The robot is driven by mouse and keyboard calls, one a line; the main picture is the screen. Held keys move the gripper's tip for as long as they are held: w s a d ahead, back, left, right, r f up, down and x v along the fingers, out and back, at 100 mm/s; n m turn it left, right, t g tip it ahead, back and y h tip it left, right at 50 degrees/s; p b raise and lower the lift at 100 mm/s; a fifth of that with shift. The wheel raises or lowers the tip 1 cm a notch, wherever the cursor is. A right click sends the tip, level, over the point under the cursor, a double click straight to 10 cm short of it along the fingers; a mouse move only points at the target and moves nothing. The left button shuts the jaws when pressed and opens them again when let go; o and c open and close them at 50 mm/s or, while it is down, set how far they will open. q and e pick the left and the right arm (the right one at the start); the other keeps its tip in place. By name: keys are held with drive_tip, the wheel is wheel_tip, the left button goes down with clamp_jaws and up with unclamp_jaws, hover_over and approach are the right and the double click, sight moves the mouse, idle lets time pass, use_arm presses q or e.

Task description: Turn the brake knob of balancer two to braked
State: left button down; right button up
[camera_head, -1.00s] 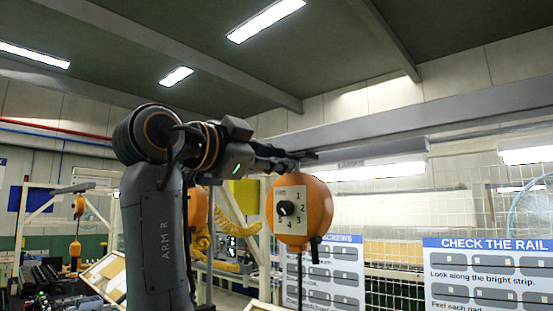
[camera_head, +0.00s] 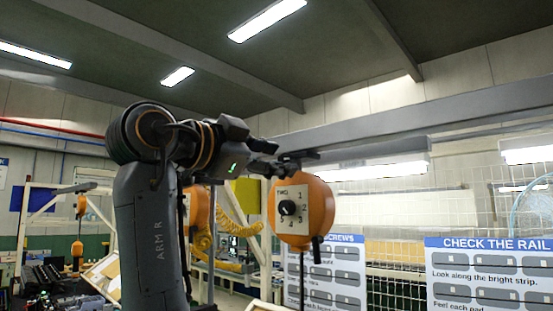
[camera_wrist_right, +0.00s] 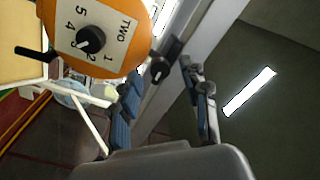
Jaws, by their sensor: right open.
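Balancer two (camera_head: 319,208) is an orange housing hanging under a rail, with a white plate marked TWO and several numbers. A black dial (camera_head: 287,207) with a white mark sits on the plate; it also shows in the right wrist view (camera_wrist_right: 91,39). A smaller black knob (camera_wrist_right: 160,68) with a white mark is at the balancer's top end. My right gripper (camera_head: 272,160) is left of that top end. In the right wrist view, its fingers (camera_wrist_right: 165,108) are open and empty, with the small knob ahead between them, apart from both. My left gripper is out of view.
The grey rail (camera_head: 400,128) runs just above the balancer. Another orange balancer (camera_head: 199,208) hangs behind my right arm, near a yellow coiled hose (camera_head: 236,228). A mesh fence and sign boards (camera_head: 490,275) stand behind at right.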

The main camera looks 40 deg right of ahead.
drive_tip(key=a, duration=1.1)
drive_tip(key=shift+s+a+f, duration=0.2)
drive_tip(key=shift+s, duration=0.25)
